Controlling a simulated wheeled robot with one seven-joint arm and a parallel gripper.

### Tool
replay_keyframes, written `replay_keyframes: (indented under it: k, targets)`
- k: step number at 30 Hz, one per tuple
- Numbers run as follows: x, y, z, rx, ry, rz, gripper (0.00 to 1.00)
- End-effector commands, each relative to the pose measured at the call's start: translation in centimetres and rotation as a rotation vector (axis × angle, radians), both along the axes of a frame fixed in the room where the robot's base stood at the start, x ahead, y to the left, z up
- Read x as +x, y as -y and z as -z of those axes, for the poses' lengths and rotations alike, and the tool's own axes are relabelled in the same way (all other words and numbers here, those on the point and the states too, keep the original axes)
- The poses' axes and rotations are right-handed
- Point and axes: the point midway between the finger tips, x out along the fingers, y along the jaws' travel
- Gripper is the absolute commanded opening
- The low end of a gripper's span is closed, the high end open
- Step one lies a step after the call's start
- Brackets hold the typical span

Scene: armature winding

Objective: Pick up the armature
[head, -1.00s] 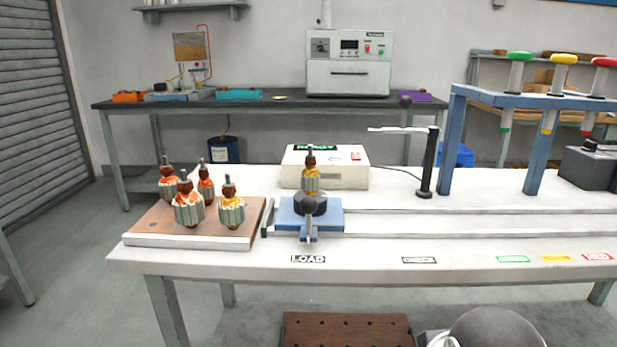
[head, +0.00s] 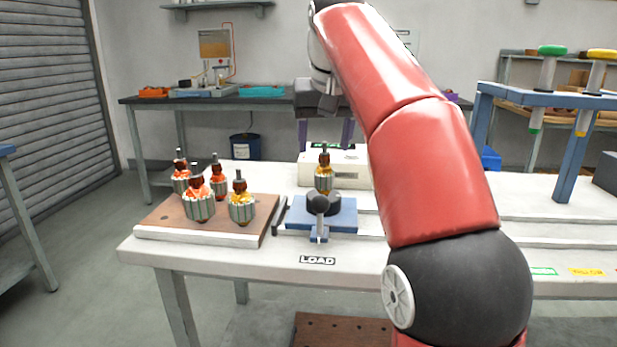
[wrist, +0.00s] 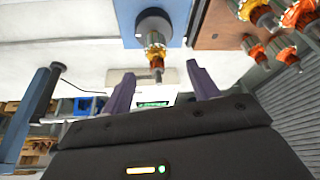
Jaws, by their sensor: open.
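One armature (head: 324,179) stands upright in the black round holder of the blue fixture (head: 343,217) near the LOAD label. It has a grey slotted core, yellow windings and a thin shaft on top. It also shows in the wrist view (wrist: 154,48), between and beyond the fingers. Several more armatures stand on the brown board at the left, such as a yellow one (head: 241,207) and an orange one (head: 199,203). My gripper (head: 325,145) is open and empty, its purple fingers above and apart from the fixture's armature. In the wrist view, the fingers (wrist: 160,80) are spread wide.
The brown board (head: 155,217) is left of the fixture. A white box (head: 308,172) sits behind it. Rails run along the table to the right, partly hidden by my red arm. A blue stand (head: 566,160) with coloured-top posts is at the right.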

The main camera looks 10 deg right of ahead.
Motion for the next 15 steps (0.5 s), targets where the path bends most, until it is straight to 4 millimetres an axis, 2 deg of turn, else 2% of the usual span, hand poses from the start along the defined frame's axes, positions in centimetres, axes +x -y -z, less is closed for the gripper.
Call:
replay_keyframes:
  k: [11, 15]
  targets:
    - [1.6, 0.3, 3.0, 0.001, -0.001, 0.002, 0.6]
    - [2.6, 0.7, 4.6, 0.0, -0.001, 0.002, 0.6]
